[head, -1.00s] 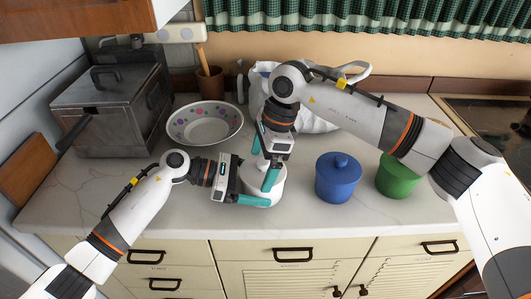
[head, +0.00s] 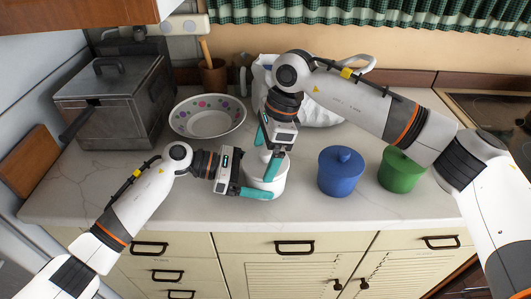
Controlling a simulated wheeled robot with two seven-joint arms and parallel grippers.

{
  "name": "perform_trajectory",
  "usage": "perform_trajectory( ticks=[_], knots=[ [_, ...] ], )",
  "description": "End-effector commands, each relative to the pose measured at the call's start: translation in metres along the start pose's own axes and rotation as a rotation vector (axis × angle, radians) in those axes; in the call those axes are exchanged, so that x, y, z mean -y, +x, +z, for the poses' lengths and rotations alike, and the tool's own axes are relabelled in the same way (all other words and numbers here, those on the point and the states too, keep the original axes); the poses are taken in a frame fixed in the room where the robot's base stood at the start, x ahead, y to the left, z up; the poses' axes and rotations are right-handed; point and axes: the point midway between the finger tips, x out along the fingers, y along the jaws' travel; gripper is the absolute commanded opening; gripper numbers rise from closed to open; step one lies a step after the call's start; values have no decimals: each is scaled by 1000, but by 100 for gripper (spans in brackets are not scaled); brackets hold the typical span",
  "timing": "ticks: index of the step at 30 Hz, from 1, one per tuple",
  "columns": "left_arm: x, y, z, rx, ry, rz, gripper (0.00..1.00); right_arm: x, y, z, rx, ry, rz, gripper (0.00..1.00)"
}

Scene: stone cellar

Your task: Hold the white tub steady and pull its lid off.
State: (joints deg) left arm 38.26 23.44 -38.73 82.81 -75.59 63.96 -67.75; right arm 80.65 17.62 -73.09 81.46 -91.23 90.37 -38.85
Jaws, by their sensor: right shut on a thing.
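The white tub (head: 268,186) stands on the counter below my two grippers. Its top is partly covered by my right gripper (head: 266,152), which points down from above with its teal fingers shut on the tub's lid. Only a little white of the lid shows between the fingers, and I cannot tell whether there is a gap under it. My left gripper (head: 254,180) comes in from the left at the tub's side. One teal finger lies across the tub's front; the other is hidden, so its grip is unclear.
A blue lidded pot (head: 341,175) and a green one (head: 399,174) stand to the right. A spotted bowl (head: 207,118) and a metal box (head: 118,105) are at the back left. A white vessel (head: 322,112) is behind my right arm. The front counter strip is clear.

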Motion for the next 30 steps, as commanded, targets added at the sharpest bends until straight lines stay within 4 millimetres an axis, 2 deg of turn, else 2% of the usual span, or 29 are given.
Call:
perform_trajectory(
  ticks=[24, 30],
  knots=[
    [0, 0, 0, 0, 0, 1, 74, 0, -40, -11, 0, 0, 2, 73],
    [0, 0, 0, 0, 0, 1, 74, 0, -44, -12, 0, 0, 1, 73]
  ],
)
